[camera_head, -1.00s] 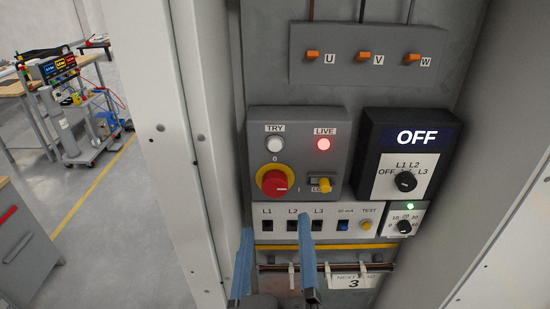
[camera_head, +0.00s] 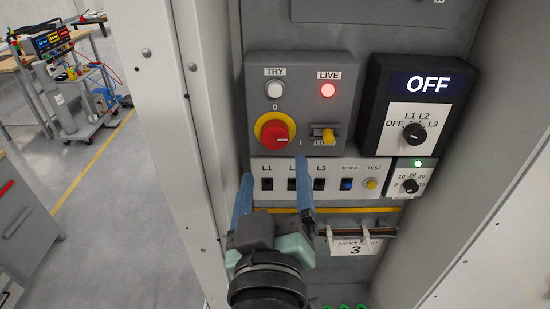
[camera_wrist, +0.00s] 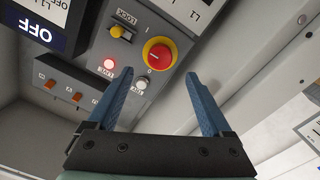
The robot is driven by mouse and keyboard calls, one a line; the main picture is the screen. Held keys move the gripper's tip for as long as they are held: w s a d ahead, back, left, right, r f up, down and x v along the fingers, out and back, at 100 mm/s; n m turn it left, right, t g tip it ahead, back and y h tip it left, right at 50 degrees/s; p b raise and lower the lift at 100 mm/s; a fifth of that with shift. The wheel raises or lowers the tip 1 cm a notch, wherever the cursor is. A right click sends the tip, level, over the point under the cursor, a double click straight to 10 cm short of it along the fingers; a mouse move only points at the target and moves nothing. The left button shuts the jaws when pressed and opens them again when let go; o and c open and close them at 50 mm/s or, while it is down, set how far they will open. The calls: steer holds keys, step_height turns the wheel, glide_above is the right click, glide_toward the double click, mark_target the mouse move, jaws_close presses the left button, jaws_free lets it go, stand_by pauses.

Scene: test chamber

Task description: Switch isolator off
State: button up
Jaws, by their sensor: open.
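The isolator is a red rotary knob (camera_head: 275,133) on a yellow ring, set in a grey box (camera_head: 310,66) inside the cabinet. Its pointer mark faces right, toward the "I"; a "0" stands above it. A red LIVE lamp (camera_head: 328,90) is lit; a grey TRY button (camera_head: 275,89) sits left of it. A yellow LOCK tab (camera_head: 327,136) is right of the knob. My gripper (camera_head: 272,178) is open and empty, below the knob in front of the breaker row. In the wrist view the knob (camera_wrist: 160,56) shows beyond and between the blue fingers (camera_wrist: 158,92), apart from them.
A breaker strip (camera_head: 332,170) with L1, L2, L3 switches lies under the box. A black meter (camera_head: 415,100) reading OFF is to the right. White cabinet walls (camera_head: 185,150) close in on both sides.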

mark_target(275, 141)
steer(key=w+b, duration=0.3)
steer(key=b, duration=0.3)
steer(key=shift+w+f+b, duration=0.1)
steer(key=shift+f+b, duration=0.05)
steer(key=shift+b, duration=0.2)
steer(key=shift+w+d, duration=0.1)
steer(key=shift+w, duration=2.3)
jaws_close()
